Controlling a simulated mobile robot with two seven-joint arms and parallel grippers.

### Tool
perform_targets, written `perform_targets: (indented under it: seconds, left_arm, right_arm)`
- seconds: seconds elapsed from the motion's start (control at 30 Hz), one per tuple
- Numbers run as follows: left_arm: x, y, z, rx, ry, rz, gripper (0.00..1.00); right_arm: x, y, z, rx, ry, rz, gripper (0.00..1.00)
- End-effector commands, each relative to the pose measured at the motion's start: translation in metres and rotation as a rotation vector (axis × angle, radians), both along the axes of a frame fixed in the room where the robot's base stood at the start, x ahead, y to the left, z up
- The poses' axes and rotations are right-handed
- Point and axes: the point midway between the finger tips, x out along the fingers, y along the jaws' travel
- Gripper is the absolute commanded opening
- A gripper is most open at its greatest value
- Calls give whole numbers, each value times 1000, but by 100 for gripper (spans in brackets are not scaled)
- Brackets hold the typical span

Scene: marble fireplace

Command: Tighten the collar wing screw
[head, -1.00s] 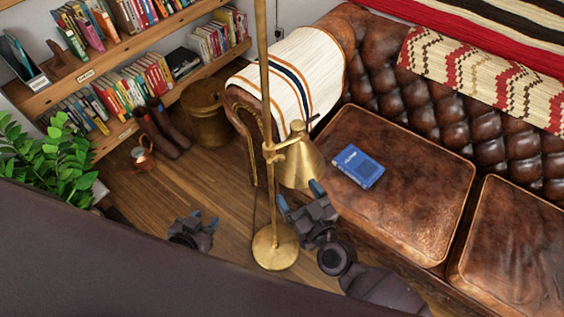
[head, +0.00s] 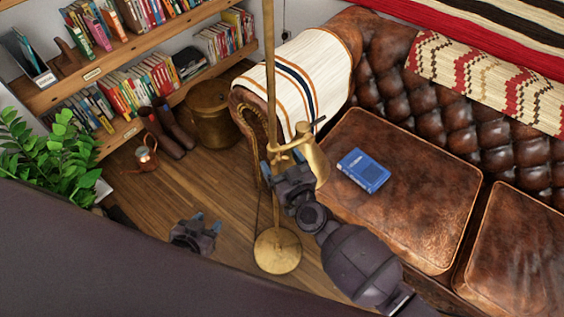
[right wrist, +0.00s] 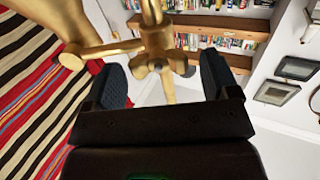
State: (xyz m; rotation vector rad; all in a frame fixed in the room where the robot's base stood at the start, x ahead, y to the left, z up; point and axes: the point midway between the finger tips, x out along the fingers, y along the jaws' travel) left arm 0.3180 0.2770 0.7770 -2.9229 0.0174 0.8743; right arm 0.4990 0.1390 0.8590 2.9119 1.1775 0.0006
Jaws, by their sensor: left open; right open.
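The brass floor lamp (head: 269,90) stands upright in front of the sofa. Its collar (head: 276,151) carries a side arm with the brass shade (head: 315,165). In the right wrist view the collar's brass wing screw (right wrist: 160,63) shows between the two fingers, with the pole behind it. My right gripper (head: 286,170) is open just below the collar; in the right wrist view (right wrist: 164,78) a gap shows on each side of the screw. In the head view the gripper hides the screw. My left gripper (head: 208,223) is open and empty, low at the left, away from the lamp.
A brown leather sofa (head: 400,200) with a blue book (head: 363,171) stands to the right. Wooden floor is free around the lamp base (head: 278,251).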

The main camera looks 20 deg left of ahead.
Motion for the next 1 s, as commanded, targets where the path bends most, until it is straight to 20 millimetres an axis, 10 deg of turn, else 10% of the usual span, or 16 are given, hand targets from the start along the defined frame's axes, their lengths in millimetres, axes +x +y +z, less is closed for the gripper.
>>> perform_targets:
  seconds: [0.23,0.53,1.0]
  left_arm:
    - [-1,0,0,1,1,0,43]
    - [1,0,1,1,-3,-2,43]
    - [4,0,-1,1,-7,-4,43]
  right_arm:
    - [0,0,0,0,0,0,78]
    - [0,0,0,0,0,0,32]
    - [0,-1,-1,86,86,-1,32]
